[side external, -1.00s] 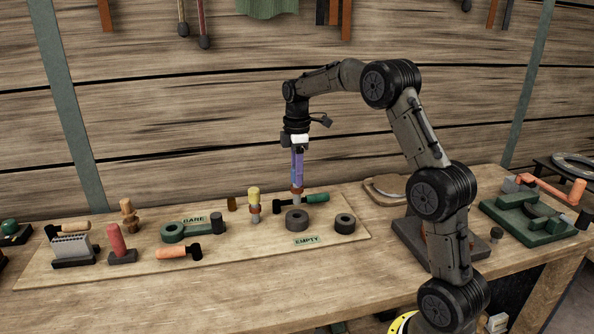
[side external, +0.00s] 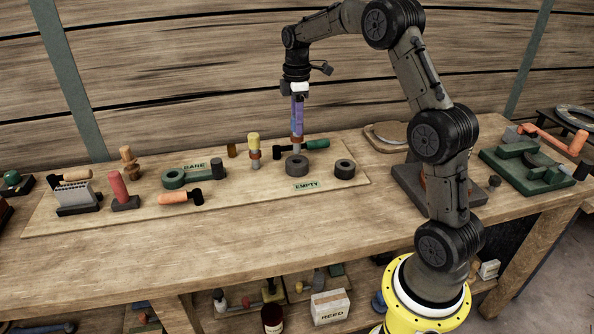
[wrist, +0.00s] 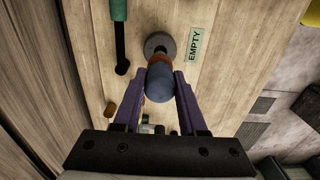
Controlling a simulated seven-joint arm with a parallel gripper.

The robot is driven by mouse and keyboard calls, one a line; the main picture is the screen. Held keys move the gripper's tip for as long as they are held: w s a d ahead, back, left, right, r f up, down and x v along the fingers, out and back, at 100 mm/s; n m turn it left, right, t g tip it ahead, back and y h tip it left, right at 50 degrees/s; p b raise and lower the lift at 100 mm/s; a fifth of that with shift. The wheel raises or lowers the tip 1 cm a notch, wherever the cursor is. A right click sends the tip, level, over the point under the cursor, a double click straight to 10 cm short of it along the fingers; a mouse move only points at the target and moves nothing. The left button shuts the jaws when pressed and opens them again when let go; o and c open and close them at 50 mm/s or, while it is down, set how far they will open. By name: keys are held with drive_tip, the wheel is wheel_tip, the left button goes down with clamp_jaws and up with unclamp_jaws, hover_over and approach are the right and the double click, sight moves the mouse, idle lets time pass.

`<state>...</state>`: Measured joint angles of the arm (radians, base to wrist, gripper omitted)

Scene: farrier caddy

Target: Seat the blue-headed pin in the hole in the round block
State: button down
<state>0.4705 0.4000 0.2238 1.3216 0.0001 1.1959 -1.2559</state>
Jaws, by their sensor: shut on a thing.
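My gripper (side external: 297,138) is shut on the blue-headed pin, one purple finger on each side of its head. In the wrist view, the rounded blue head (wrist: 159,84) lies between the fingertips (wrist: 160,85), with an orange-brown collar (wrist: 160,60) beyond it. The pin's lower part (side external: 297,149) points down, roughly upright, just above or behind the dark round block (side external: 297,167) in the side view. The block also shows past the collar in the wrist view (wrist: 153,42). The pin partly covers the hole, and I cannot tell whether its tip is touching the block.
A second round block (side external: 345,169) sits to the right. A green-handled tool (side external: 316,144) lies close behind the pin; a yellow-topped pin (side external: 254,150) stands left. The "EMPTY" label (side external: 307,186) lies in front. The board's front left (side external: 110,222) is clear.

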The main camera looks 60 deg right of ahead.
sight(297, 153)
drive_tip(key=shift+f, duration=1.1)
drive_tip(key=shift+f, duration=2.1)
idle(1.8)
drive_tip(key=shift+c, duration=1.9)
unclamp_jaws()
wheel_tip(297, 153, up, 14)
drive_tip(key=shift+f, duration=0.1)
